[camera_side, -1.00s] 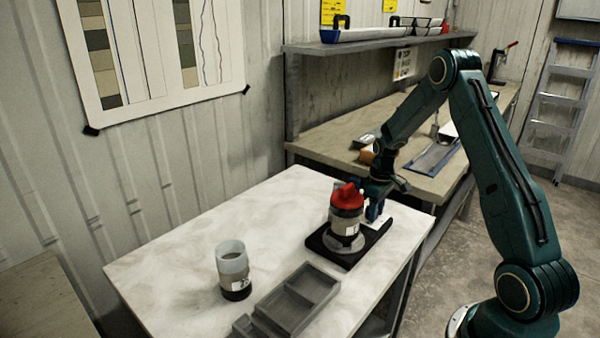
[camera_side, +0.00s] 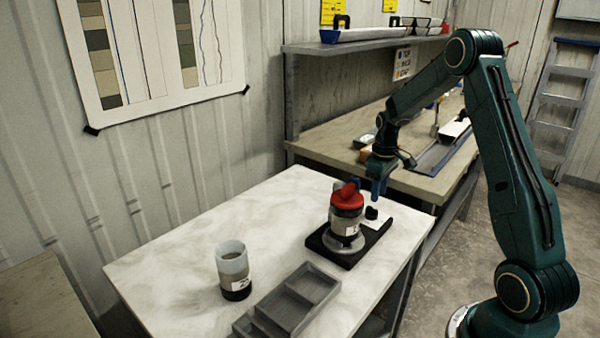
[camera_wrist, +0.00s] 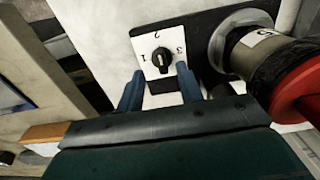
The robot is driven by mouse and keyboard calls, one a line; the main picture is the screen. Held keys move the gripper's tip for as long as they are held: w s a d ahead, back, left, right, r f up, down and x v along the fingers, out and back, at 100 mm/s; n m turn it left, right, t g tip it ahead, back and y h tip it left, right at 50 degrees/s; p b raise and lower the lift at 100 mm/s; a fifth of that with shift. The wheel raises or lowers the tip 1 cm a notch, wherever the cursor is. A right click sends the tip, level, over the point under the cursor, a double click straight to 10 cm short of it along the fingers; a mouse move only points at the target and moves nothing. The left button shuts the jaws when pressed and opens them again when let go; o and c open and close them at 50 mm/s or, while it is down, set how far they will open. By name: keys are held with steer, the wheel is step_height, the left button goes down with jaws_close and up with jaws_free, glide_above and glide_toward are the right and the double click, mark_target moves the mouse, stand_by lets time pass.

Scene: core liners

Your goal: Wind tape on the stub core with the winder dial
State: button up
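The winder is a black base (camera_side: 330,252) on the pale table. A core with a red top (camera_side: 346,198) stands upright on it. The red top (camera_wrist: 305,100) shows at the right there.
A clear-topped core liner (camera_side: 233,272) with a dark bottom and a label stands on the table at left. A grey compartment tray (camera_side: 290,300) lies at the front. A wooden bench (camera_side: 330,137) with a shelf stands behind.

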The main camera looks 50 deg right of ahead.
mark_target(375, 210)
step_height(375, 210, up, 7)
steer(key=shift+f, duration=0.15)
stand_by(0.4)
steer(key=s+a+r+t, duration=0.1)
steer(key=s+a+r, duration=0.2)
steer(key=a+r, duration=0.4)
steer(key=s+a+r+t, duration=0.1)
steer(key=s+a+r, duration=0.2)
steer(key=a+r, duration=0.5)
steer(key=s+a+f+t, duration=0.1)
steer(key=s+a+t, duration=0.2)
steer(key=s+a, duration=1)
steer(key=shift+s+a+t, duration=0.15)
steer(key=shift+s+t, duration=0.15)
steer(key=shift+s, duration=0.6)
